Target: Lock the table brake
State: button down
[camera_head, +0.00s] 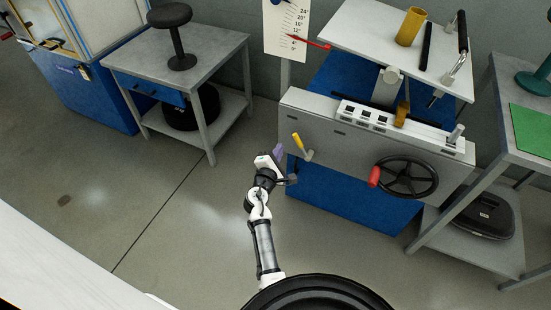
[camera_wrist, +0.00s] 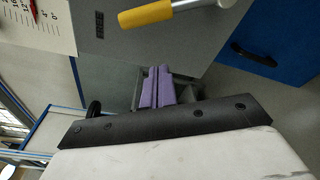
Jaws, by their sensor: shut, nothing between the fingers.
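The brake lever has a yellow grip (camera_head: 298,142) and a metal shaft. It is on the front panel of the grey machine (camera_head: 340,139), near its left end. In the wrist view the yellow grip (camera_wrist: 146,15) lies across the top, with a label on the panel beside it that seems to read "FREE". My gripper (camera_head: 279,150) has purple fingers and is just left of the lever, apart from it. In the wrist view the purple fingers of my gripper (camera_wrist: 157,86) are together and empty, below the yellow grip.
A black handwheel (camera_head: 407,176) with a red handle (camera_head: 374,177) is on the panel's right. A tilted white table (camera_head: 385,32) tops the machine. A side table with a stool (camera_head: 178,38) stands left, and a workbench (camera_head: 505,150) right. The floor in front is clear.

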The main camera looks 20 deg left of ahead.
jog(key=w, duration=0.3)
jog(key=shift+w+a, duration=0.15)
jog(key=shift+w, duration=0.25)
jog(key=shift+s+d+r+p, duration=0.2)
jog(key=shift+d+r+p, duration=0.15)
jog(key=shift+d+p, duration=0.2)
jog(key=shift+s+d+r+p, duration=0.15)
jog(key=shift+d+r+p, duration=0.2)
jog(key=shift+d, duration=0.2)
jog(key=shift+s+d+r+p, duration=0.2)
jog(key=shift+d+p, duration=0.1)
jog(key=shift+d, duration=0.3)
jog(key=shift+d+r+m+b, duration=0.25)
jog(key=shift+d+m+b, duration=0.1)
jog(key=shift+m+b, duration=0.25)
jog(key=d+m+b, duration=0.1)
jog(key=m, duration=0.1)
jog(key=d+r+m+b, duration=0.1)
jog(key=b, duration=0.1)
jog(key=shift+d+m+t, duration=0.35)
jog(key=shift+m+t, duration=0.05)
jog(key=d+m+b, duration=0.1)
jog(key=m, duration=0.1)
jog(key=d+m+b, duration=0.1)
jog(key=b, duration=0.1)
jog(key=d+m+b, duration=0.1)
jog(key=d+m, duration=0.1)
jog(key=shift+s+r+m+t+b, duration=0.1)
jog(key=shift+r+m+t+b, duration=0.2)
jog(key=shift+d, duration=0.5)
